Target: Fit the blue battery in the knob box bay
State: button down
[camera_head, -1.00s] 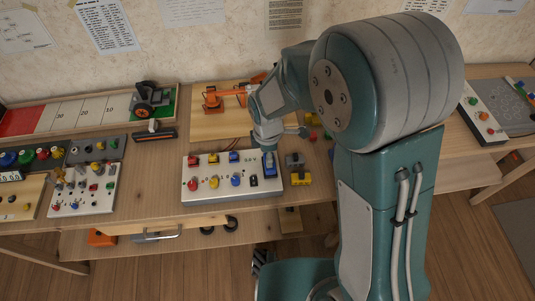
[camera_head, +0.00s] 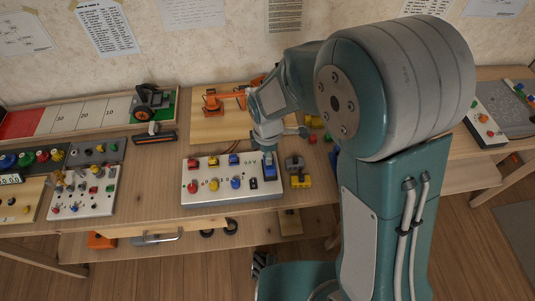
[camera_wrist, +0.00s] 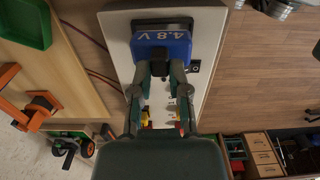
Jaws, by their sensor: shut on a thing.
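The white knob box (camera_head: 213,196) lies on the bench, with red, yellow and blue knobs and switches on its top. The blue battery (camera_head: 269,168) is at the box's right end. In the wrist view the battery (camera_wrist: 162,45) shows a "4.8 V" label and covers most of a dark opening, the bay (camera_wrist: 167,25), whose edge shows beyond it. My gripper (camera_wrist: 162,70) is shut on the battery, one finger on each side; in the head view it (camera_head: 268,150) is above the box's right end. I cannot tell how deep the battery sits.
A grey and yellow object (camera_head: 297,172) stands close to the right of the box. An orange arm model (camera_head: 226,98) is on a wooden board behind. A panel with several switches (camera_head: 85,190) lies to the left. The bench's front edge is just before the box.

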jog(key=shift+r, duration=0.6)
jog(key=shift+f, duration=1.45)
dwell(1.6)
jog(key=c, duration=0.5)
grip_release()
jog(key=shift+c, duration=0.2)
jog(key=o, duration=0.4)
jog(key=shift+r, duration=3.55)
